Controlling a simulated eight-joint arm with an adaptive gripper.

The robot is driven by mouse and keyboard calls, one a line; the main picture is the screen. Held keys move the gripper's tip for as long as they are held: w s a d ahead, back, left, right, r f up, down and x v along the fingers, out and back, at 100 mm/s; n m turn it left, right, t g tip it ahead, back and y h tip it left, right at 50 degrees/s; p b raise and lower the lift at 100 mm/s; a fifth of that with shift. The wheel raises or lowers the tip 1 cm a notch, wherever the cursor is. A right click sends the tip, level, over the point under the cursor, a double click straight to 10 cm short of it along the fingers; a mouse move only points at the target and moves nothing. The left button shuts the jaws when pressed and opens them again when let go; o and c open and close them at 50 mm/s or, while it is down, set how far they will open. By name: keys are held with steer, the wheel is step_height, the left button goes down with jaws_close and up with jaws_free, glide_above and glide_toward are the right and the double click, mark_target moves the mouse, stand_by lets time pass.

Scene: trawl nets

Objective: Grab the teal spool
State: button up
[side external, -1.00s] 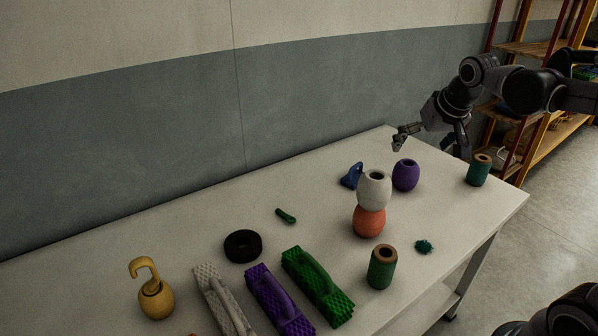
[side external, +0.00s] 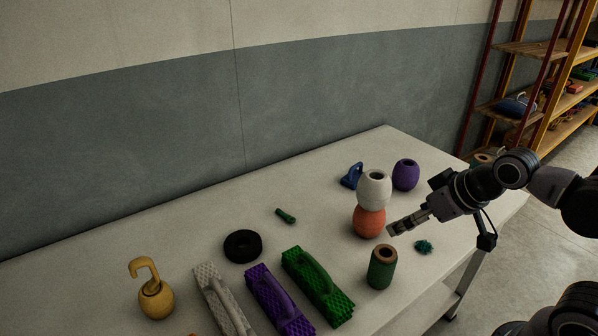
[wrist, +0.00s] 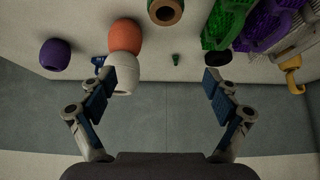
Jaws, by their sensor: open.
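Two green-teal spools with brown ends stand upright on the table. The nearer spool (side external: 381,270) is at the front, right of the green float block, and also shows at the top of the wrist view (wrist: 166,11). The other spool (side external: 481,159) is at the far right end, mostly hidden behind my arm; I cannot tell which is the more teal. My gripper (side external: 396,229) is open and empty above the table, up and right of the nearer spool in the side view. In the wrist view its fingers (wrist: 160,90) are wide apart with nothing between them.
A white float (side external: 374,190) is stacked on an orange float (side external: 368,221), close left of my gripper. A purple float (side external: 405,174) stands behind. A small teal tangle (side external: 424,247) lies right of the nearer spool. Green (side external: 318,288) and purple (side external: 279,300) blocks lie to its left.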

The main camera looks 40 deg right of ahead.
steer(key=w+d+r+n+g+h, duration=0.1)
steer(key=w+d+r+n+h, duration=0.2)
steer(key=w+d, duration=0.55)
steer(key=w+d+r+n+g, duration=0.25)
steer(key=w+d+n, duration=0.3)
steer(key=d, duration=0.65)
steer(key=n+g+h, duration=0.2)
steer(key=n+g, duration=0.2)
steer(key=n, duration=0.5)
glide_toward(484, 159)
steer(key=x, duration=0.6)
steer(key=shift+d+r, duration=0.15)
steer(key=shift+y, duration=0.3)
steer(key=x, duration=0.4)
steer(key=shift+d+f, duration=0.15)
steer(key=shift+f, duration=0.05)
steer(key=shift+w+a+x, duration=0.1)
steer(key=shift+a+x, duration=0.05)
steer(key=shift+x, duration=0.9)
steer(key=shift+w+a+x, duration=0.1)
steer(key=shift+x, duration=1)
steer(key=shift+w+a+x, duration=0.15)
steer(key=shift+x, duration=0.9)
steer(key=shift+f, duration=0.15)
steer(key=c, duration=1.2)
